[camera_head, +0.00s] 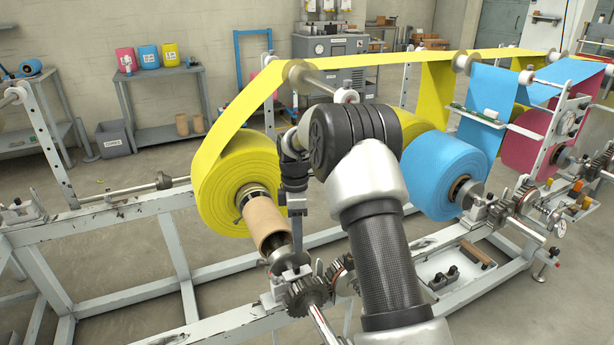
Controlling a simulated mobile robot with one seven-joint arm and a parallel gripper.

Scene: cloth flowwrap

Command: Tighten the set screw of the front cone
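The yellow roll (238,178) sits on a shaft, and its brown cardboard core (265,221) sticks out toward the front. A round metal piece (291,264), seemingly the front cone, is on the shaft at the core's near end. Its set screw is too small or hidden to make out. My gripper (297,235) points down beside the core's right side, just above the metal piece. I cannot tell whether it touches the shaft. Its fingers are narrow and seen edge-on, so their opening and any tool held are unclear. My arm hides part of the shaft and frame behind it.
Gears (306,297) stand just in front of the metal piece. A blue roll (437,170) and a magenta roll (528,142) sit farther right on the white frame (95,212). A yellow web runs overhead across a roller (327,83). A small tray (433,287) lies at lower right.

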